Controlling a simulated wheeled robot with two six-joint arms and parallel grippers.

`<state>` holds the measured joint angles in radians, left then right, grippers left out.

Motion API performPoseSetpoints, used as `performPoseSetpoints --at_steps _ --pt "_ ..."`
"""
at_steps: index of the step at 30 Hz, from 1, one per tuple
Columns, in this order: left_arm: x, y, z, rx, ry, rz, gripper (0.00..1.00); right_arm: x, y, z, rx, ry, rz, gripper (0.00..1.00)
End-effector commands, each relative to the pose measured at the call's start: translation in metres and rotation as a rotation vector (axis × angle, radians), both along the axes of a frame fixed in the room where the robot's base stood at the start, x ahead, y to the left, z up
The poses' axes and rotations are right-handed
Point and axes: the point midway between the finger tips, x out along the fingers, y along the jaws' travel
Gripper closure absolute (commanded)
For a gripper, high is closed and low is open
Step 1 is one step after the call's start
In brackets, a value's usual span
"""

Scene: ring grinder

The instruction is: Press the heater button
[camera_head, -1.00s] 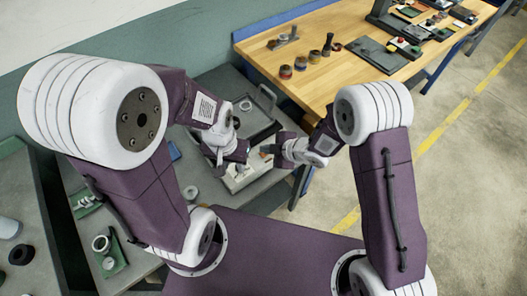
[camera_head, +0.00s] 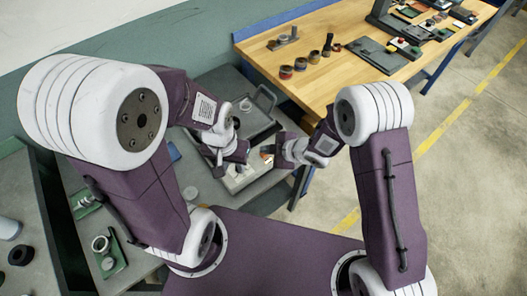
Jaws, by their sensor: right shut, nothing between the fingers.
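A small pale device (camera_head: 238,181), which looks like the heater, sits on the grey bench between and below my two grippers. Its top is partly hidden by the grippers, and I cannot make out the button. My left gripper (camera_head: 236,168) is just above the device; its fingers are too small and overlapped to show whether they are open. My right gripper (camera_head: 273,152) reaches in from the right with its fingers shut and empty, its tip close to the device's right end. A small orange spot shows beside that tip. Contact cannot be told.
A wooden table (camera_head: 330,85) with several jars and tools stands behind at the right. Green trays (camera_head: 106,258) lie at the left.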

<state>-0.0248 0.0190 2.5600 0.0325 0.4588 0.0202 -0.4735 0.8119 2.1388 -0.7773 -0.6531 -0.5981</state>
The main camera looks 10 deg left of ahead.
Motion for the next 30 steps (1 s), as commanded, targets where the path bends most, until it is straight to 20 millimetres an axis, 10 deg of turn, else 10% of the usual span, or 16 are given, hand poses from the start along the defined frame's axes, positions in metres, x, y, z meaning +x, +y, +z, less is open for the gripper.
performPoseSetpoints --at_steps 15,30 --pt "0.000 0.000 0.053 0.000 0.000 0.000 0.66 0.000 0.000 0.061 0.001 -0.001 0.001 1.00" --pt "0.000 0.000 0.051 0.000 0.000 0.000 0.66 0.000 0.000 0.060 0.001 -0.001 0.000 1.00"
